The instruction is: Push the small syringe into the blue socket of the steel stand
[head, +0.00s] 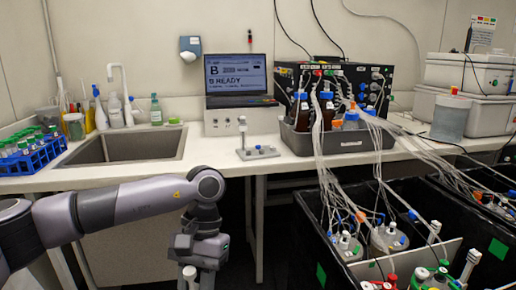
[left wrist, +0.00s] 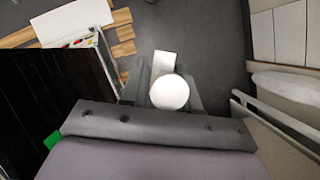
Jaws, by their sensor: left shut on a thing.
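My left gripper (head: 192,280) hangs low in front of the counter, at the bottom edge of the head view. It is shut on the small syringe (head: 189,272), of which a white rounded end shows. In the left wrist view the white syringe (left wrist: 170,92) sits between the dark fingers of the left gripper (left wrist: 165,88). The small steel stand (head: 262,153) is on the counter, up and to the right of the gripper and well apart from it. It has an upright post at its left; its blue socket is too small to make out surely. My right gripper is out of view.
The sink (head: 120,146) and a blue tube rack (head: 32,155) are left of the stand. A laptop (head: 238,80) is behind it. A grey tray (head: 345,140) with bottles and many hanging tubes is to its right. A black bin (head: 305,225) with vessels stands at front right.

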